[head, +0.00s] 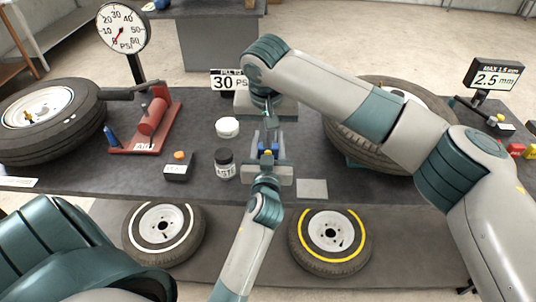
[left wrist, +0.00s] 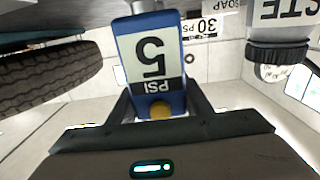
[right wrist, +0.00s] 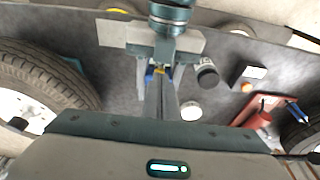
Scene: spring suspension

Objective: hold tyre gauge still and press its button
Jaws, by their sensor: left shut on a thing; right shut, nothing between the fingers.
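The tyre gauge (left wrist: 148,60) is a blue block with a white display reading 5 PSI, upside down in the left wrist view, and a yellow button (left wrist: 160,110). In the head view the gauge (head: 264,153) is small and partly hidden. My left gripper (head: 268,160) is shut on it above the bench. My right gripper (head: 268,130) comes from the far side, shut and empty, its tips close to the gauge. In the right wrist view the closed fingers (right wrist: 160,84) end just beside the yellow button (right wrist: 160,71). I cannot tell whether they touch it.
A paste jar (head: 225,164), a white round tub (head: 227,127) and a small black box (head: 178,168) stand left of the grippers. A 30 PSI sign (head: 228,82) is behind. Tyres lie on the left (head: 85,125) and right (head: 350,140). A grey plate (head: 312,189) lies near the front.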

